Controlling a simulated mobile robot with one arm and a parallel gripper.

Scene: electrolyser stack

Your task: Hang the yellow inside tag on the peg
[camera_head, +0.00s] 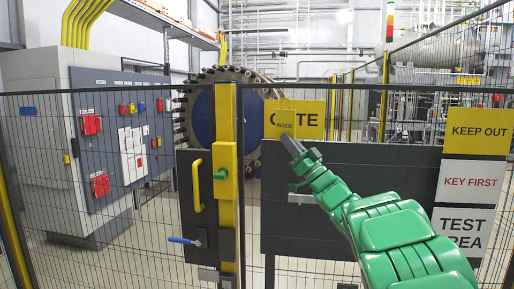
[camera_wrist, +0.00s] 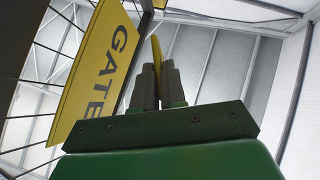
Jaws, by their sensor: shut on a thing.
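The yellow inside tag (camera_head: 285,124) is in front of the yellow GATE sign (camera_head: 314,121) in the head view and covers part of its lettering. My gripper (camera_head: 291,146) is shut on the tag's lower part. In the wrist view the tag (camera_wrist: 156,54) shows nearly edge-on as a thin yellow strip between the fingers of my gripper (camera_wrist: 158,75). The GATE sign is to its left there (camera_wrist: 98,62), apart from the fingers in that picture. I cannot make out the peg in either view; the tag, sign or arm may hide it.
A mesh fence with a dark panel (camera_head: 350,180) stands before me. A yellow post (camera_head: 227,130) with a green knob (camera_head: 220,174) is left of the tag. A grey bracket (camera_head: 300,198) juts below my gripper. Warning signs (camera_head: 478,131) hang at right.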

